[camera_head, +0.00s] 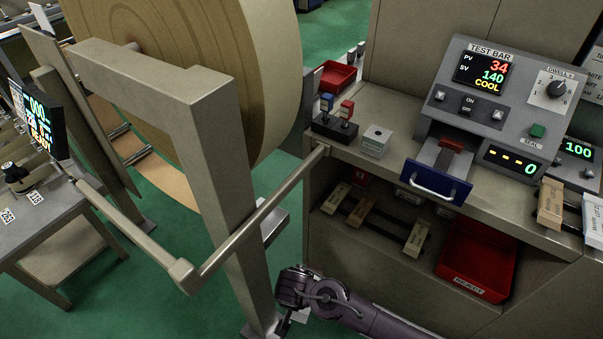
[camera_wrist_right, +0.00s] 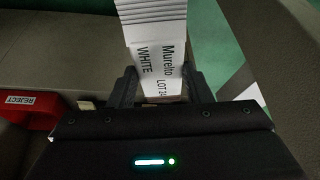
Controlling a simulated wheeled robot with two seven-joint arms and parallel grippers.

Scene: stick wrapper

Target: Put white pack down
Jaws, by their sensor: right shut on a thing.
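The white pack (camera_wrist_right: 158,50), printed "Murelto WHITE LOT", is in my right gripper (camera_wrist_right: 160,88) in the right wrist view. The two dark fingers close on its sides, and its ribbed far end runs out of the top of the picture. It appears held in the air, with green floor beyond it. In the head view my right arm comes in from the bottom, low in front of the bench; its fingers and the held pack cannot be made out clearly there. My left gripper is not in view.
The bench (camera_head: 395,160) carries a TEST BAR machine (camera_head: 500,95) with a blue drawer (camera_head: 436,185). Another white pack (camera_head: 593,220) and a tan pack (camera_head: 550,204) stand at right. A red REJECT bin (camera_head: 497,288) sits below. A metal roll frame (camera_head: 215,150) stands left.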

